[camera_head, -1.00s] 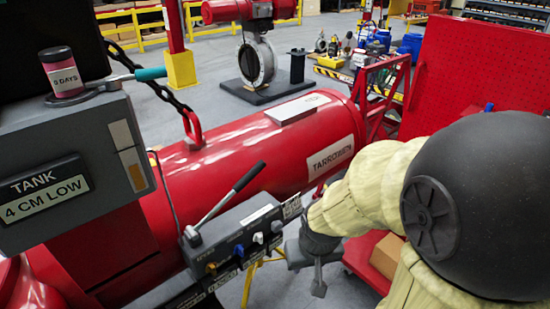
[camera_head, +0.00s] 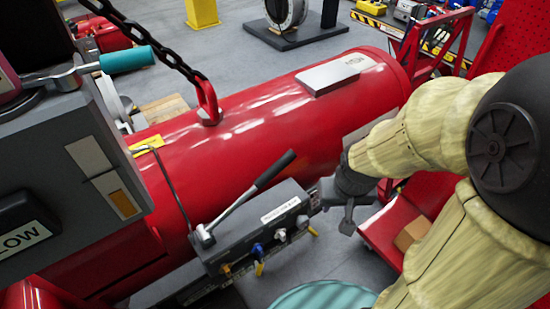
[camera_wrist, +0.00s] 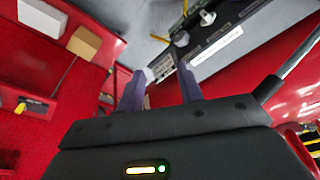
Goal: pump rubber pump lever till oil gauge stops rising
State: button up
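The pump lever (camera_head: 248,190) is a metal rod with a black grip, slanting up to the right from the left end of a grey pump block (camera_head: 258,236). In the wrist view the lever's black grip (camera_wrist: 268,88) shows at the right, outside my fingers. My gripper (camera_head: 348,218) is just right of the pump block, apart from the lever. In the wrist view my gripper (camera_wrist: 161,74) has its two fingers spread with nothing held between them; the pump block (camera_wrist: 205,45) lies beyond. I cannot make out an oil gauge.
A large red cylinder (camera_head: 270,120) lies behind the pump. A grey box (camera_head: 75,150) with a teal-handled tool (camera_head: 127,59) stands at left. A chain (camera_head: 150,40) hangs to a red lug. A red cart (camera_head: 395,225) is at right; grey floor shows below the pump.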

jog(key=shift+o, duration=0.4)
jog(key=shift+s, duration=0.15)
jog(key=shift+o, duration=0.7)
jog(key=shift+r, duration=0.1)
notch_tip(320, 180, up, 16)
jog(key=m+y+p, duration=0.1)
jog(key=m+y, duration=0.1)
jog(key=m, duration=0.8)
send_over(277, 166)
jog(key=s+d, duration=0.3)
jog(key=shift+w+a, duration=0.1)
jog(key=shift+a, duration=0.2)
jog(key=shift+f, duration=0.2)
jog(key=p+x, duration=0.1)
jog(key=x, duration=0.4)
jog(key=p+x, duration=0.1)
jog(key=x, duration=0.5)
jog(key=p+x, duration=0.1)
jog(key=x, duration=0.5)
jog(key=shift+s+d+f, duration=0.15)
jog(key=shift+s+f, duration=0.15)
